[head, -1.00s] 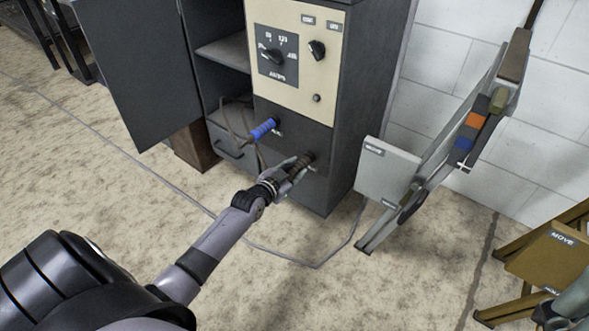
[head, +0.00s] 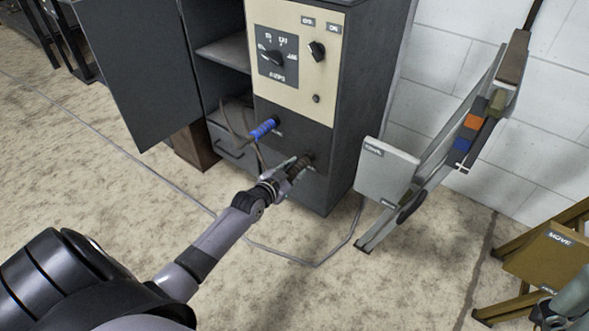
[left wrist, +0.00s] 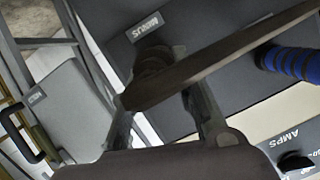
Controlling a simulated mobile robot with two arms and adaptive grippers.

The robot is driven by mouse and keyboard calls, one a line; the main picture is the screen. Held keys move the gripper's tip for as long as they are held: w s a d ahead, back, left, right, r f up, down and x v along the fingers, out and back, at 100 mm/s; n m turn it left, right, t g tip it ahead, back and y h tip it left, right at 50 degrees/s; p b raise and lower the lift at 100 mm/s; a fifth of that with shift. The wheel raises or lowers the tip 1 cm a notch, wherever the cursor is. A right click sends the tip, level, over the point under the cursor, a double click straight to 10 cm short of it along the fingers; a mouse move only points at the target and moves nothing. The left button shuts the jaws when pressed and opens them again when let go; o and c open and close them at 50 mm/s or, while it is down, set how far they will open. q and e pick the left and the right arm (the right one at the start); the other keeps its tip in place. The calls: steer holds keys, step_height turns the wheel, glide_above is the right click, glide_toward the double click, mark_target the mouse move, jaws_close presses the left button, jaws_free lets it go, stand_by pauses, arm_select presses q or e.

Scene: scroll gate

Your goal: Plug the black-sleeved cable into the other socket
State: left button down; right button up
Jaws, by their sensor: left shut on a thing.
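The black-sleeved cable's plug (head: 305,162) is at the lower right socket on the dark front of the welder cabinet. My left gripper (head: 289,176) is shut on this sleeve. The left wrist view shows the dark sleeve (left wrist: 152,68) close to the MINUS label (left wrist: 146,27), between my left fingers (left wrist: 165,110). How deep the plug sits in the socket is hidden. A blue-sleeved plug (head: 263,129) is at the upper left socket; its blue sleeve (left wrist: 293,62) also shows in the left wrist view. My right gripper (head: 560,312) is only partly in view at the lower right edge.
The cabinet's beige panel (head: 300,75) has a dial and knobs. Its grey door (head: 135,70) stands open at the left. A grey folding stool (head: 385,172) leans at the right, and a tan MOVE stool (head: 550,262) stands farther right. A thin cable (head: 282,257) lies on the floor.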

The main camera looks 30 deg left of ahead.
arm_select(q)
steer(key=shift+r, duration=0.1)
stand_by(0.5)
steer(key=shift+w, duration=0.25)
stand_by(0.5)
steer(key=c, duration=1.1)
jaws_free()
steer(key=shift+o, duration=0.5)
steer(key=o, duration=0.4)
steer(key=shift+o, duration=0.2)
